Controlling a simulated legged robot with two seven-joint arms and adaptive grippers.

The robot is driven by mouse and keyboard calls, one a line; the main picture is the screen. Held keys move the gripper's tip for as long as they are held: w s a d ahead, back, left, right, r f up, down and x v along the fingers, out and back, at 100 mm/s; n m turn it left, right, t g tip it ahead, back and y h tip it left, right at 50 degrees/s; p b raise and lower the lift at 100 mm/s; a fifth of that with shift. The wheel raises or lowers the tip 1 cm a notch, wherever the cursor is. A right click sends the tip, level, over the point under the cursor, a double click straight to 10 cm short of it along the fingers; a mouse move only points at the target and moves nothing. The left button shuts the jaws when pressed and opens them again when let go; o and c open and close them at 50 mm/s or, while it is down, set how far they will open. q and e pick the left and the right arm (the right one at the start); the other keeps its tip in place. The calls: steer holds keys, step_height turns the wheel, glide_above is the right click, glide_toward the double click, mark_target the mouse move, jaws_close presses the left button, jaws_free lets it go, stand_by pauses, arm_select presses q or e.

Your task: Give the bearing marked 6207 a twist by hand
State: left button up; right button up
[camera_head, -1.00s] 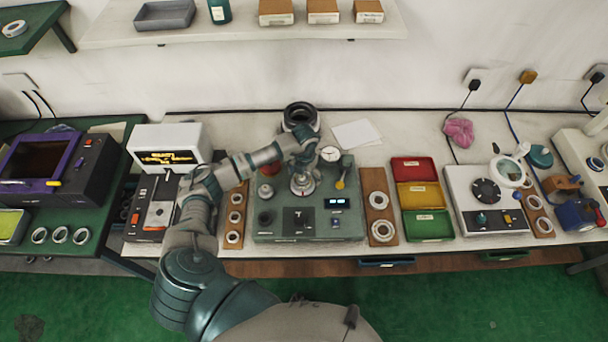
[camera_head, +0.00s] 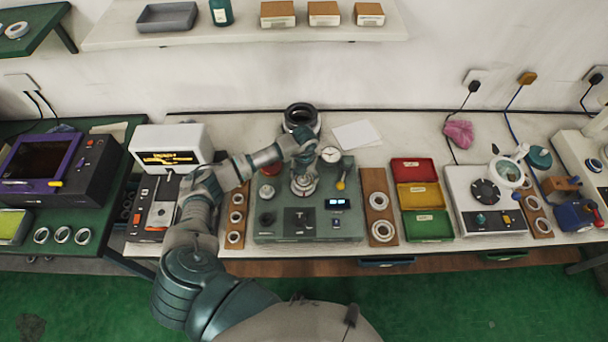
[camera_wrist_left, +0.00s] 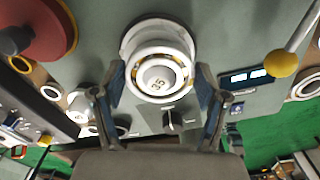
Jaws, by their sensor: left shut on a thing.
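A pale bearing ring (camera_wrist_left: 160,55) with a brass-coloured cage sits on the round spindle of the grey-green test machine (camera_head: 263,232). Its hub (camera_wrist_left: 160,80) reads 35; I cannot read 6207 on the ring. In the head view the bearing (camera_head: 303,187) is partly under my left gripper (camera_head: 302,166), which points down over it. In the left wrist view the fingers of my left gripper (camera_wrist_left: 160,88) lie on either side of the ring, shut on it. My right gripper is not in view.
A red knob (camera_wrist_left: 45,30) and a yellow-tipped lever (camera_head: 340,185) flank the spindle. Wooden boards with rings (camera_head: 379,207) stand on both sides of the machine. Red, yellow and green bins (camera_head: 424,227) are to the right. A black ring stack (camera_head: 300,115) stands behind.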

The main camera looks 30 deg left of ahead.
arm_select(q)
steer(key=shift+n, duration=0.3)
steer(key=shift+n+p, duration=0.35)
steer(key=shift+n, duration=0.55)
steer(key=shift+a, duration=0.1)
steer(key=shift+n+p, duration=0.45)
steer(key=shift+n, duration=0.15)
steer(key=shift+a+n, duration=0.1)
steer(key=shift+n, duration=0.4)
